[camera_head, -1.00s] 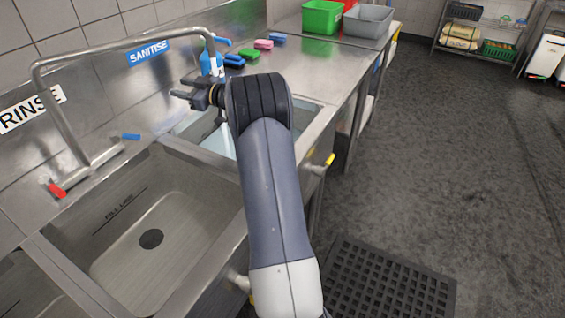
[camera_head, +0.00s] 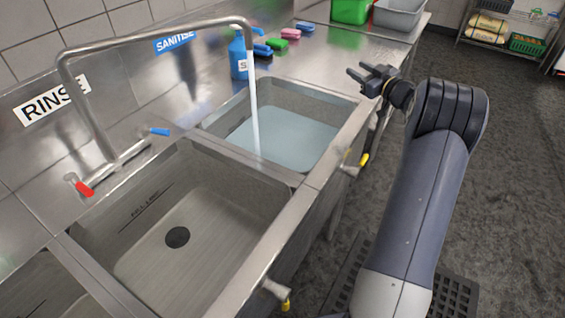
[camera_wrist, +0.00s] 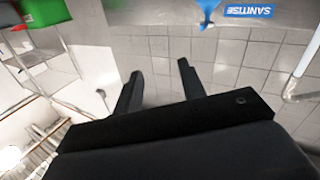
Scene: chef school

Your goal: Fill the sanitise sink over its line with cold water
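The sanitise sink (camera_head: 345,128) holds a pool of pale blue water (camera_head: 300,140). I cannot make out its fill line. The tap spout (camera_head: 160,38) arches over it, and a white stream of water (camera_head: 253,105) falls from its end into the sink. The blue tap lever (camera_head: 160,131) and red tap lever (camera_head: 83,187) sit on the tap base behind the rinse sink. The blue SANITISE sign (camera_head: 174,41) is on the back wall and also shows in the wrist view (camera_wrist: 248,11). My gripper (camera_head: 356,69) is open and empty, beyond the sink's right edge, away from the levers.
The rinse sink (camera_head: 220,240) in front is empty, with its drain and fill line showing. Yellow-tipped drain handles (camera_head: 364,159) stick out from the sink front. A blue bottle (camera_head: 238,58) and coloured sponges (camera_head: 277,45) stand behind. Open floor lies right.

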